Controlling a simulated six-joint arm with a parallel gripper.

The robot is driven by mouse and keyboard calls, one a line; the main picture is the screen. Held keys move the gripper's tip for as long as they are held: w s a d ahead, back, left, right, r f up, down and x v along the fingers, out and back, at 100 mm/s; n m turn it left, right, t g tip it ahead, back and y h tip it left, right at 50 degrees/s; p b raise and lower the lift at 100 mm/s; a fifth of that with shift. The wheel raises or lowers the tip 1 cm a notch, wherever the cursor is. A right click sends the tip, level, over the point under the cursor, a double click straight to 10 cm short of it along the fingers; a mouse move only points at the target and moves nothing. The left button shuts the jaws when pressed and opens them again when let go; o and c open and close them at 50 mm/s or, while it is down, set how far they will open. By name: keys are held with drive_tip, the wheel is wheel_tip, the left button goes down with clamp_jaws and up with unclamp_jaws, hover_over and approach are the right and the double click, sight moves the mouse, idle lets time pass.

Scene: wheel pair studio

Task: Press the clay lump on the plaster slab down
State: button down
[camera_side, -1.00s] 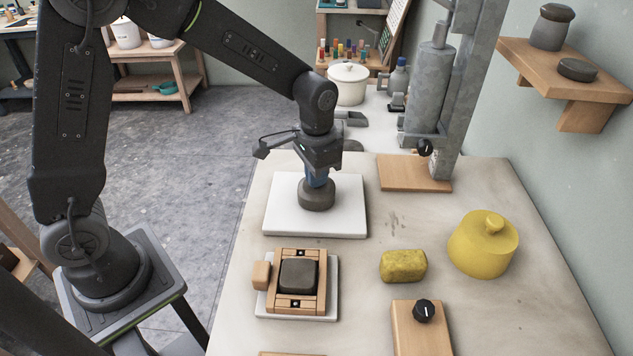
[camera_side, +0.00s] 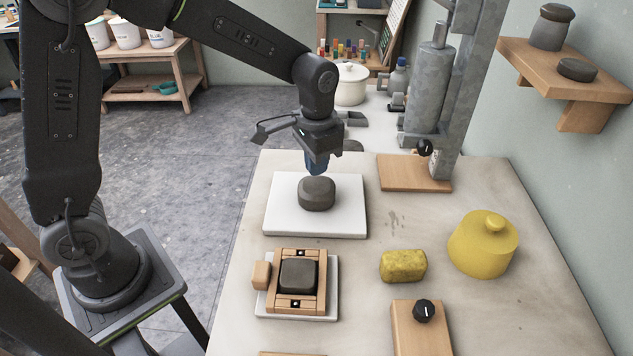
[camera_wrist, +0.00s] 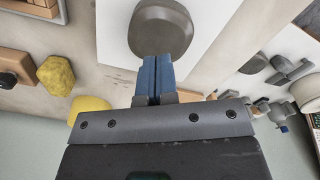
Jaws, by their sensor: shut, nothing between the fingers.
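The dark grey clay lump (camera_side: 317,193) sits on the white plaster slab (camera_side: 290,220). Its top looks rounded and smooth, and its outline is a soft-edged block. My gripper (camera_side: 317,172) is above the lump's far side, with its blue fingers pointing down. The fingers are together with nothing between them. In the side view there is a small or no visible gap between fingertips and lump; I cannot tell if they touch. In the wrist view the shut fingers (camera_wrist: 155,62) overlap the edge of the lump (camera_wrist: 160,30), hiding part of it.
A wooden mould (camera_side: 318,288) holding a dark block stands in front of the slab. A yellow sponge (camera_side: 403,266) and a yellow lidded pot (camera_side: 483,245) are on the right. A grey press column (camera_side: 428,95) on a wooden base stands behind.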

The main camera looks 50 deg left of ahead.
sight(317, 185)
drive_tip(key=shift+f, duration=0.1)
drive_tip(key=shift+f, duration=1.6)
drive_tip(key=shift+r, duration=1.45)
drive_tip(key=shift+f, duration=0.15)
drive_tip(key=shift+f, duration=1.55)
drive_tip(key=shift+r, duration=1.5)
